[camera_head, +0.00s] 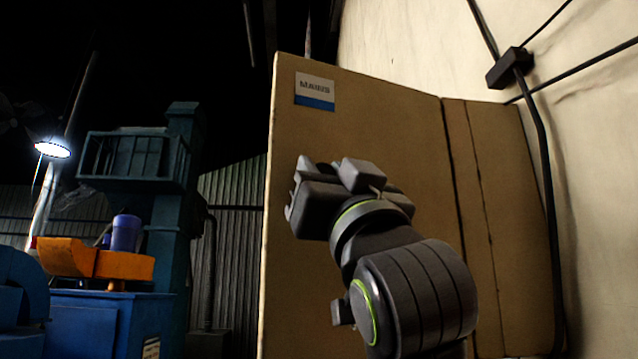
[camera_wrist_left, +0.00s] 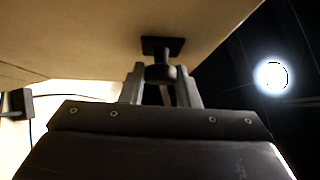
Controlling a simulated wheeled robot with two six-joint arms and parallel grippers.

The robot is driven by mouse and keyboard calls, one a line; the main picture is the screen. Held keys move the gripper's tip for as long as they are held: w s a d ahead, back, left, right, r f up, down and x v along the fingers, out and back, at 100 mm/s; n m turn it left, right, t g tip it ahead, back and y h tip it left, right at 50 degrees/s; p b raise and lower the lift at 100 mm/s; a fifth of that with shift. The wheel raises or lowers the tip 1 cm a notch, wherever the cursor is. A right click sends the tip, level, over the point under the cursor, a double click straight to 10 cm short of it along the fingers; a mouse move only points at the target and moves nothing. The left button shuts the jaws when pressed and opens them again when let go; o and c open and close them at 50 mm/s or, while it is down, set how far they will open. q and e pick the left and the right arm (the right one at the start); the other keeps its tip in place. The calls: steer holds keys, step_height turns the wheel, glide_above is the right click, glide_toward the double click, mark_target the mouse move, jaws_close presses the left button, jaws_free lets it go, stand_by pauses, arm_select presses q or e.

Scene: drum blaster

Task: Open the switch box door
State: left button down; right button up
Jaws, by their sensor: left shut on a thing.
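The switch box door (camera_head: 350,130) is a tall tan panel with a white and blue MAINS label (camera_head: 315,91) near its top left. Its left edge stands free against the dark background. My left gripper (camera_head: 300,190) is in front of the door near that edge. In the left wrist view, its two fingers (camera_wrist_left: 163,80) are shut on a dark round knob (camera_wrist_left: 160,73), which sits on a black square plate (camera_wrist_left: 163,46) on the door (camera_wrist_left: 90,45). In the head view the gripper hides the knob. I cannot tell how far the door stands from its frame. My right gripper is not in view.
The box's side (camera_head: 510,200) meets the pale wall (camera_head: 600,200) at the right, where black cables and a junction block (camera_head: 509,68) run. Blue machinery (camera_head: 100,320) with an orange part (camera_head: 95,262) stands at the left. Dark open space lies left of the door.

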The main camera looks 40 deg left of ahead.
arm_select(q)
steer(key=shift+r, duration=0.1)
steer(key=c, duration=1.1)
jaws_free()
steer(key=shift+d, duration=0.1)
steer(key=b+v, duration=0.9)
steer(key=v, duration=0.8)
steer(key=shift+d, duration=0.2)
